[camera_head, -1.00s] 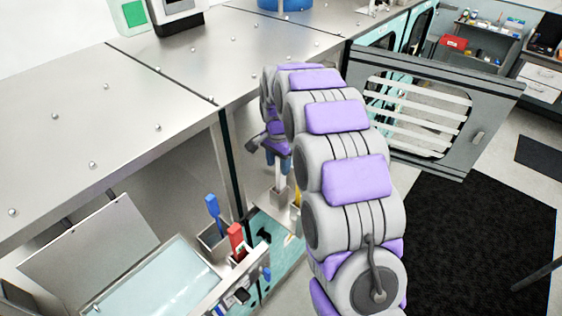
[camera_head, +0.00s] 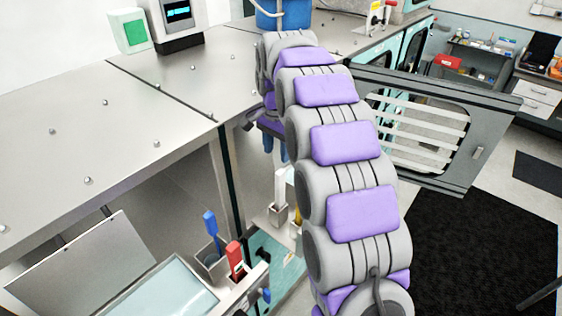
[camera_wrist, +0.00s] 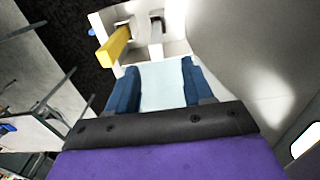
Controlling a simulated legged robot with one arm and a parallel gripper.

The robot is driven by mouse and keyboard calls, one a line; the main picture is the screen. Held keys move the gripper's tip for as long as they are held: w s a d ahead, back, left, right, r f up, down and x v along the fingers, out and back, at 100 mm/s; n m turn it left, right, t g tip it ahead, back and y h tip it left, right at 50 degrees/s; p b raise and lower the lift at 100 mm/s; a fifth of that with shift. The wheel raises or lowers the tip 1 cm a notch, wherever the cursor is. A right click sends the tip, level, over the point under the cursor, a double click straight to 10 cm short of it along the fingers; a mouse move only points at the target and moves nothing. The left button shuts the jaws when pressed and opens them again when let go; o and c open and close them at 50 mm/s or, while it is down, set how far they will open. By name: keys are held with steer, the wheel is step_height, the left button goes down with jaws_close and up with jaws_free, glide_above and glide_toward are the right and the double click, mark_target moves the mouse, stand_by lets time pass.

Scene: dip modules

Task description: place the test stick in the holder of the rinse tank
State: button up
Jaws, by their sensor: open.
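In the head view, a white stick (camera_head: 281,184) stands in a pale metal holder (camera_head: 277,216) at the rinse tank beyond the dark post. A yellow stick (camera_head: 297,214) is beside it, partly behind my arm. My gripper (camera_head: 276,146), with blue fingers, is above the white stick and apart from it. In the wrist view, my gripper (camera_wrist: 157,84) is open, with only a pale surface showing between its fingers. The holder (camera_wrist: 178,46) lies beyond the fingertips, with the yellow handle (camera_wrist: 113,47) sticking out. Which one is the test stick is unclear.
A blue-handled stick (camera_head: 211,223) and a red-handled stick (camera_head: 234,256) stand in holders at the nearer tank, by its raised lid (camera_head: 85,262). An open windowed door (camera_head: 432,130) swings out on the right. The dark floor mat (camera_head: 480,240) is clear.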

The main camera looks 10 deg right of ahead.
steer(key=shift+a+r, duration=0.1)
steer(key=shift+r, duration=0.05)
steer(key=shift+s+d, duration=0.15)
steer(key=shift+d, duration=0.05)
steer(key=shift+s+d+r, duration=0.1)
steer(key=shift+s+r, duration=0.1)
steer(key=shift+s, duration=0.15)
steer(key=s+f+n, duration=0.2)
steer(key=s+n, duration=0.1)
steer(key=s, duration=1)
steer(key=s+f+n+g, duration=0.1)
steer(key=s+n, duration=0.3)
steer(key=s, duration=1)
steer(key=s+f+n, duration=0.2)
steer(key=s+n, duration=0.1)
steer(key=s, duration=1.1)
steer(key=shift+s+f+n+g, duration=0.25)
steer(key=shift+f+n+g, duration=0.05)
steer(key=shift+n+g, duration=0.1)
steer(key=shift+f, duration=0.1)
step_height(320, 180, down, 18)
steer(key=b, duration=1.7)
steer(key=shift+r+b, duration=0.25)
steer(key=shift+b, duration=0.1)
